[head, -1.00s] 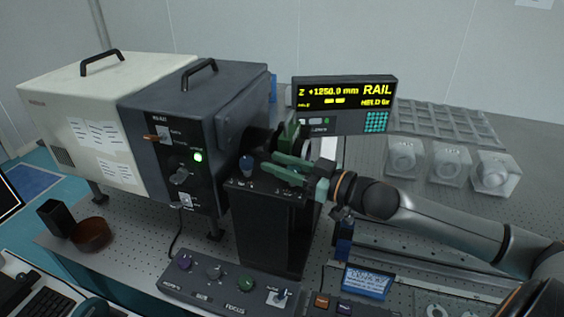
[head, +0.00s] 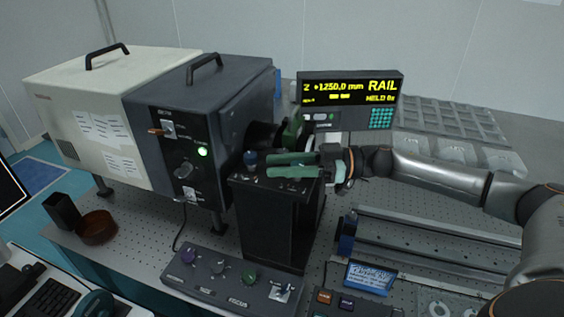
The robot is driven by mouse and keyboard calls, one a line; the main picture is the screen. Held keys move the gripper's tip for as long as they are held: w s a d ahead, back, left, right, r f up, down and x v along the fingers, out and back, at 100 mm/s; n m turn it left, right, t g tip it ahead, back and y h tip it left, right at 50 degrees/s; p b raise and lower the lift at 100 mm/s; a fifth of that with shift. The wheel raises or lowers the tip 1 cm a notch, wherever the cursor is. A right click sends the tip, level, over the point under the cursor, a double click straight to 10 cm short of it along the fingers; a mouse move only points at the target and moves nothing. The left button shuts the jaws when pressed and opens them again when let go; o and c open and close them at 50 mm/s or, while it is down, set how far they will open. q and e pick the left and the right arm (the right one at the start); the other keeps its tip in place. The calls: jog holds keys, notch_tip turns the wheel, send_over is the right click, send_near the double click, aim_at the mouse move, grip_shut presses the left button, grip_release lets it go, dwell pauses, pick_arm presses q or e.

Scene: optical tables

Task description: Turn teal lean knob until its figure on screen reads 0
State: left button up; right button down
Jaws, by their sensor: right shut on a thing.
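My right gripper (head: 270,166) reaches in from the right over the top of the black upright housing (head: 268,222). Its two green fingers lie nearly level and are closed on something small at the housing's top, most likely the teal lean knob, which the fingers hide. The screen (head: 349,101) behind shows yellow text: Z +1250.0 mm, RAIL and a HELD line. A smaller line at its lower left is too small to read. My left gripper is not in view.
A dark instrument box (head: 160,150) with a lit green lamp stands left of the housing. A control panel (head: 225,280) with several knobs lies in front. A green mount (head: 291,132) is close behind the fingers. A rail (head: 430,246) runs to the right.

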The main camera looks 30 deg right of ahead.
jog(key=shift+s+a+n+g+y, duration=0.15)
jog(key=shift+n+g+y, duration=0.2)
jog(key=shift+n+g, duration=0.35)
jog(key=shift+s+n+g+y, duration=0.1)
jog(key=shift+n+g+y, duration=0.3)
jog(key=shift+g, duration=0.5)
jog(key=shift+s, duration=0.1)
jog(key=c, duration=0.5)
grip_release()
jog(key=b+v, duration=0.3)
jog(key=v, duration=0.9)
jog(key=shift+d+r, duration=0.15)
jog(key=shift+d, duration=0.15)
